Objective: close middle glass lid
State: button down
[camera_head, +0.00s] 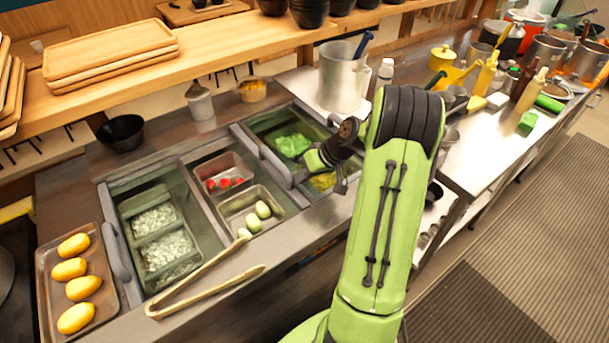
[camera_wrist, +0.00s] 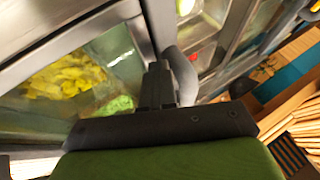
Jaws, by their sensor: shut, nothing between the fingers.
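The middle well of the counter is uncovered at the top and holds a pan of red pieces (camera_head: 224,172) and a pan of pale green pieces (camera_head: 258,214). A long grey lid handle (camera_head: 272,164) runs along the border between the middle and right wells; it also shows in the wrist view (camera_wrist: 182,76). Glass appears to lie over the right well, but which lid it belongs to is unclear. My gripper (camera_wrist: 158,82) is shut and empty, on the right-well side of the handle and close beside it. Whether they touch is unclear. In the head view my arm partly hides the right well.
The left well (camera_head: 157,230) holds white shreds, with another grey handle (camera_head: 118,252) at its left. Wooden tongs (camera_head: 205,285) lie on the front edge. A tray of yellow items (camera_head: 108,268) is at left. A metal pot (camera_head: 342,78) stands behind the right well.

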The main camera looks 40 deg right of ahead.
jog(key=w+a+b, duration=0.1)
jog(key=a+b, duration=0.4)
jog(key=a, duration=1.5)
jog(key=shift+a, duration=0.35)
jog(key=shift+w, duration=0.1)
